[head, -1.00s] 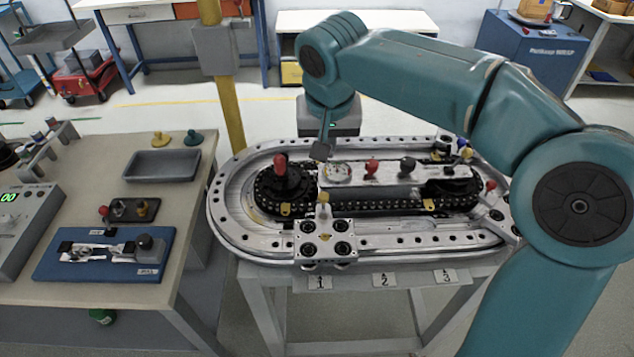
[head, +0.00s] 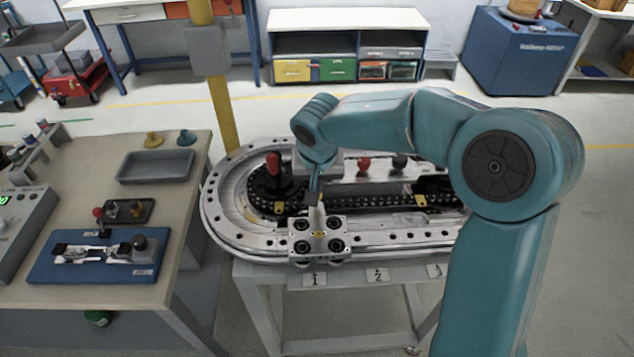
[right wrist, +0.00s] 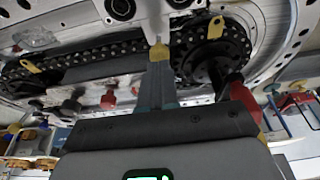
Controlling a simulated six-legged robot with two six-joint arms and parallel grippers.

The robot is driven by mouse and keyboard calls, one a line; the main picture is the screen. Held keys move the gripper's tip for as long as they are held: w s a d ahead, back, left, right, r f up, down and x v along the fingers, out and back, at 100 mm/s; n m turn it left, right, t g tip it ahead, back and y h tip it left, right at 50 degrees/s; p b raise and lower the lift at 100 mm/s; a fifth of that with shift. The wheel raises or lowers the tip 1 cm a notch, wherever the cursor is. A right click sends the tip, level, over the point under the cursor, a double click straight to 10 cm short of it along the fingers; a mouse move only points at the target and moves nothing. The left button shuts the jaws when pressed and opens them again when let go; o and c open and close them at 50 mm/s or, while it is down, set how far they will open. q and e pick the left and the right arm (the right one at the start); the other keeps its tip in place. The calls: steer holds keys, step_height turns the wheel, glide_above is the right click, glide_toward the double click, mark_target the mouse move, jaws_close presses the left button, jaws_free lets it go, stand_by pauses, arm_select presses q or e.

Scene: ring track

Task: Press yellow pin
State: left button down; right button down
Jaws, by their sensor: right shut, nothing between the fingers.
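The yellow pin sits on the square carriage block (head: 333,247) at the front of the ring track. My left gripper is not in view.
A red knob (head: 272,163) stands on the left sprocket, and another red knob (head: 363,165) on the middle plate behind my gripper. A bench with a grey tray (head: 156,166) and a blue board (head: 95,262) is at left.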

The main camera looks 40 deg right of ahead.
steer(key=shift+f, duration=0.45)
